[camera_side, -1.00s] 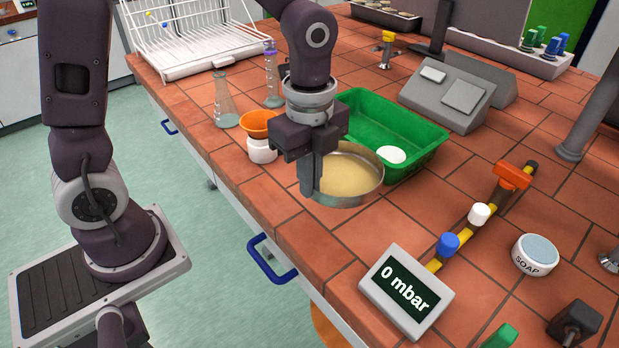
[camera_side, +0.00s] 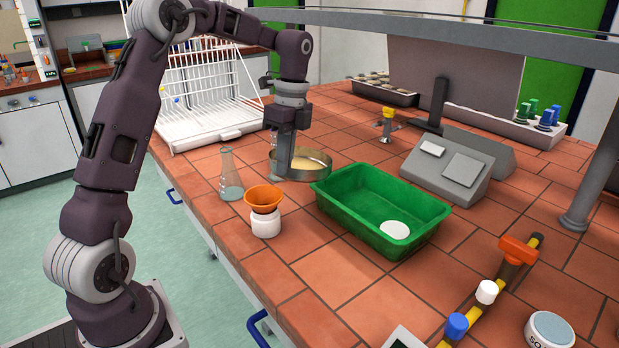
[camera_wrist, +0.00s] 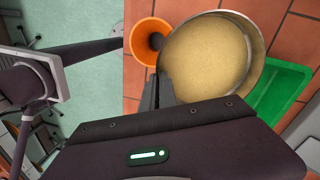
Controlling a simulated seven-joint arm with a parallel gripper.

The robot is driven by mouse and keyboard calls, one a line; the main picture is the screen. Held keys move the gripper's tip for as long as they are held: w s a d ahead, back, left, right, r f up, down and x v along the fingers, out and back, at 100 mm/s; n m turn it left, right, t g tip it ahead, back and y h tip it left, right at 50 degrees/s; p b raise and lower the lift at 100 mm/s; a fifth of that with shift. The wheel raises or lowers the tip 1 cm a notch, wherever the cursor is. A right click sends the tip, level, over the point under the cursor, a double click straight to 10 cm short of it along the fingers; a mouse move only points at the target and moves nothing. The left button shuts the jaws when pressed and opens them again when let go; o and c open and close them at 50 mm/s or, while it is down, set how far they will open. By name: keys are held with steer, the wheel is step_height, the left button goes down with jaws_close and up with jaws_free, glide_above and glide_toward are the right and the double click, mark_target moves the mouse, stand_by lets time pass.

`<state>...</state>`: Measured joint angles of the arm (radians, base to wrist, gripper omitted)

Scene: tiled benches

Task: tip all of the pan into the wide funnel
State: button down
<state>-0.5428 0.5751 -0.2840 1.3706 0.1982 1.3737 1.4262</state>
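A round metal pan (camera_side: 315,174) holds a pale yellow, grainy-looking load (camera_wrist: 207,55). My gripper (camera_side: 284,172) is shut on the pan's near wall, fingers pointing down. The pan looks about level in the side view, behind and right of the wide orange funnel (camera_side: 264,199); its height over the bench is hard to judge. The funnel stands upright in a white jar (camera_side: 266,225). In the wrist view the funnel (camera_wrist: 139,42) is just left of the pan's rim, its opening partly overlapped by the pan. My fingers hide part of the pan.
A green tray (camera_side: 335,208) with a white disc inside stands right of the funnel. A conical flask (camera_side: 230,180) stands left of it, and a cylinder (camera_side: 273,140) stands partly hidden behind my gripper. A white drying rack (camera_side: 205,125) is behind. Bare tiles lie in front of the tray.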

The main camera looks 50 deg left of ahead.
steer(key=s+a+m+y, duration=0.1)
steer(key=s+a+m, duration=0.3)
steer(key=a+m, duration=0.4)
steer(key=s+a+m+t+y, duration=0.1)
steer(key=s+a+m, duration=0.3)
steer(key=a+m, duration=0.4)
steer(key=shift+s+a+f+y, duration=0.15)
steer(key=shift+a+f+y, duration=0.05)
steer(key=shift+a+y, duration=0.25)
steer(key=shift+d, duration=0.1)
steer(key=shift+d+r+y, duration=0.3)
steer(key=shift+r+y, duration=0.3)
steer(key=shift+d+r+y, duration=0.25)
steer(key=shift+r+y, duration=0.3)
steer(key=shift+d, duration=0.1)
